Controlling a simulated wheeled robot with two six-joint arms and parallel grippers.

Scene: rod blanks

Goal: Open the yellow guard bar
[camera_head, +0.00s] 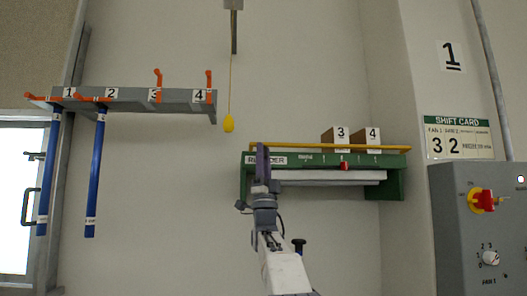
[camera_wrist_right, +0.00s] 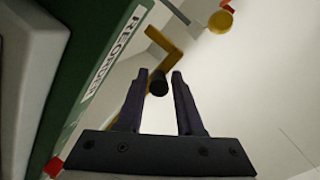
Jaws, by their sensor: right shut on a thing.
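The yellow guard bar (camera_head: 300,146) runs level along the top front of the green rack (camera_head: 393,180), in front of the boxes numbered 3 and 4. My right gripper (camera_head: 262,150) is at the bar's left end. In the wrist view the bar's bent yellow end (camera_wrist_right: 167,50) carries a black grip (camera_wrist_right: 158,84). My left gripper is not in view.
Box 3 (camera_head: 335,139) and box 4 (camera_head: 372,139) stand on the rack. A yellow pull knob (camera_head: 229,125) hangs on a cord above left of my gripper. A wall rack (camera_head: 135,105) with blue rods is at left; a grey control cabinet (camera_head: 455,225) is at right.

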